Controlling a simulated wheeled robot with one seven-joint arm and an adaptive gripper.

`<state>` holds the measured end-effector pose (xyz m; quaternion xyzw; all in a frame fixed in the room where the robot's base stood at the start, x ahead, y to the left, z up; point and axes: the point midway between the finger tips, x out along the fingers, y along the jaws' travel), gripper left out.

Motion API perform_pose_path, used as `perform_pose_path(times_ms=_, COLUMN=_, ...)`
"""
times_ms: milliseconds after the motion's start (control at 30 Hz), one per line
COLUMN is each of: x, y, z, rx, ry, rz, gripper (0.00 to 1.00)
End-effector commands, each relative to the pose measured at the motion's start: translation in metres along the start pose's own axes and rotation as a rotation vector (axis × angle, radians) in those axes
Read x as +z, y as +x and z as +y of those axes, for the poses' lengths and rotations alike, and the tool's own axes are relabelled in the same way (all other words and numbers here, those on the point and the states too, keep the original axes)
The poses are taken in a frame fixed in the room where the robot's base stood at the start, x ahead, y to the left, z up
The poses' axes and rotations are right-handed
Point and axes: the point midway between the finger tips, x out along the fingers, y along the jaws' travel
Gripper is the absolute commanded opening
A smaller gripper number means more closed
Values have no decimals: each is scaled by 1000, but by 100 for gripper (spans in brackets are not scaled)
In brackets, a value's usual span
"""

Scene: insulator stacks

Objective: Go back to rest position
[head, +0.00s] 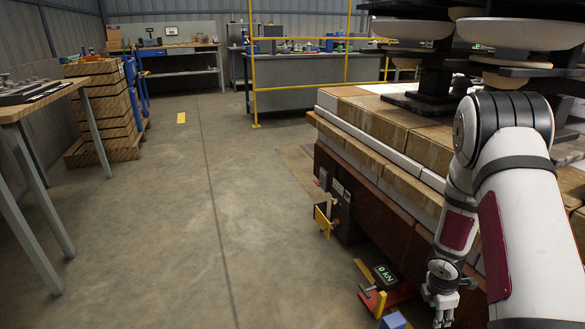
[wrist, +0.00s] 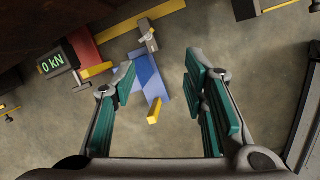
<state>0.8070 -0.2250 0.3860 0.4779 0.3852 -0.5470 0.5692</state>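My gripper (head: 440,303) hangs at the lower right of the head view, beside the red-brown side of the platform. In the wrist view my gripper (wrist: 160,78) has its two teal-padded fingers wide apart with nothing held between them. Below and beyond the fingers is a blue piece (wrist: 148,72) with a yellow bar (wrist: 155,110). A blue block (head: 394,321) also shows at the bottom edge of the head view. The insulator stacks (head: 520,33) stand at the upper right, partly cut off and partly hidden by my arm.
A red fixture with a "0 kN" display (head: 385,273) sits low beside the platform (head: 385,128); the display shows in the wrist view (wrist: 53,66). A yellow bracket (head: 323,220) juts out nearby. A wooden table (head: 42,103) stands left. The middle floor (head: 190,210) is clear.

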Motion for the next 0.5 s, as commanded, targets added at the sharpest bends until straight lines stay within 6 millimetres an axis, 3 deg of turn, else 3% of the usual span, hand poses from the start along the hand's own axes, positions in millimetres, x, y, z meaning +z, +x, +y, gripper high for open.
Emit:
perform_pose_path(times_ms=33, x=7, y=-26, z=10, rx=20, ry=55, rz=-27, gripper=40)
perform_pose_path(times_ms=233, x=27, y=-121, z=19, rx=58, ry=319, rz=-117, gripper=40)
perform_pose_path(times_ms=500, x=32, y=-239, z=-10, rx=77, ry=672, rz=-162, gripper=40)
